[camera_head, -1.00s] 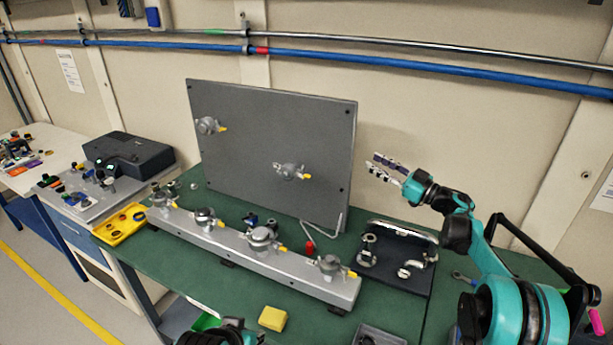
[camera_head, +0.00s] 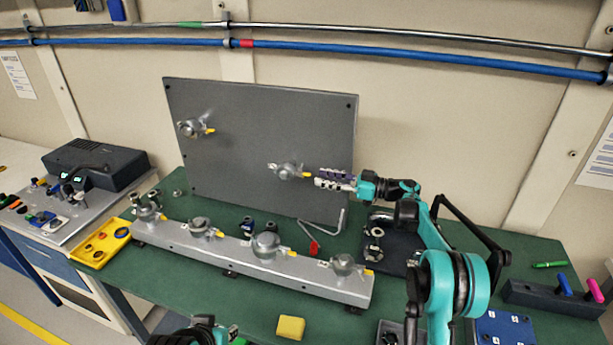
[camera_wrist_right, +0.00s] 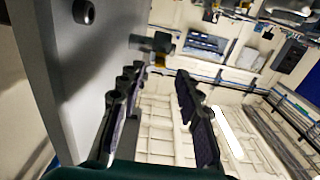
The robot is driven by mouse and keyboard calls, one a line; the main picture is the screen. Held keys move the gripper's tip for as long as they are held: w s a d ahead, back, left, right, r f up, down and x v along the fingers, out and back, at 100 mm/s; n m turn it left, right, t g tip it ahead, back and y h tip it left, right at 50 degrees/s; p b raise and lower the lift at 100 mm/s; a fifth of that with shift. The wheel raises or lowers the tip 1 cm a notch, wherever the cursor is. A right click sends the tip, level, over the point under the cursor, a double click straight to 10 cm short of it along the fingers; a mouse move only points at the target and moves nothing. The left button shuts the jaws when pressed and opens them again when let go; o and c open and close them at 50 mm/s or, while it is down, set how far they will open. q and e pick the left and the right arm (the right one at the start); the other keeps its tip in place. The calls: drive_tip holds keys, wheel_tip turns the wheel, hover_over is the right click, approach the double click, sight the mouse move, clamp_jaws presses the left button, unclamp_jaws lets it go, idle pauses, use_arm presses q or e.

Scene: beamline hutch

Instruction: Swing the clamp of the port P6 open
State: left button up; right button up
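The upright grey panel (camera_head: 250,110) carries two round metal ports with clamps. The right panel clamp (camera_head: 288,170) has a yellow tab pointing right; the left panel clamp (camera_head: 191,128) has one too. No port label is readable, so I cannot tell which is P6. My right gripper (camera_head: 318,177) points left with its fingers open just beside the right clamp's yellow tab. In the right wrist view, the open fingers (camera_wrist_right: 160,85) have nothing between them, and a clamp with a yellow part (camera_wrist_right: 158,48) lies ahead of them. My left gripper's fingers are not shown.
A grey rail (camera_head: 225,253) with several clamped ports stands before the panel. A yellow tray (camera_head: 103,243), a yellow block (camera_head: 290,327) and a dark stand (camera_head: 400,255) are on the green table.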

sight(310, 174)
drive_tip(key=x, duration=0.5)
drive_tip(key=shift+a+b, duration=0.15)
drive_tip(key=shift+b, duration=0.15)
drive_tip(key=shift+w, duration=0.1)
clamp_jaws()
